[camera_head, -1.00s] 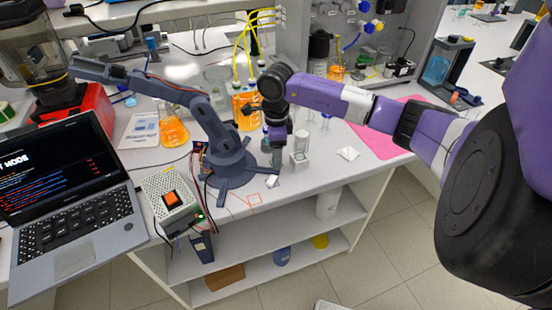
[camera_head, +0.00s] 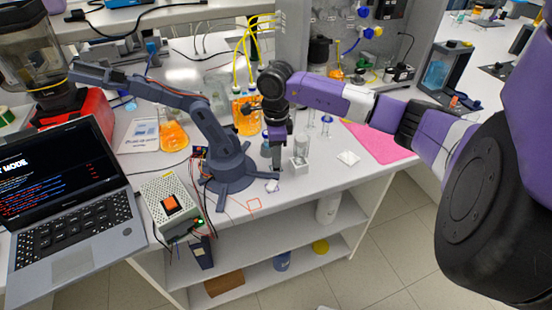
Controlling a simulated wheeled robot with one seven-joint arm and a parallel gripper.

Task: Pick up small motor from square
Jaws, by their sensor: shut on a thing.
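The square (camera_head: 254,204) is a thin red outline near the front edge of the white bench, and nothing stands on it. My gripper (camera_head: 276,164) points down, to the right of the blue-grey desktop arm's base and behind and right of the square. It is shut on the small motor, which is mostly hidden between the dark fingers. The motor's outline is too small and dark to make out. I cannot tell the exact gap between the fingertips and the bench.
The blue-grey desktop arm (camera_head: 228,168) stands close left. A small pale piece (camera_head: 272,186) lies below my gripper. A clear vial on a white block (camera_head: 299,160) stands close right. Orange flasks (camera_head: 247,116) are behind. A power supply (camera_head: 171,203) and laptop (camera_head: 72,205) are left.

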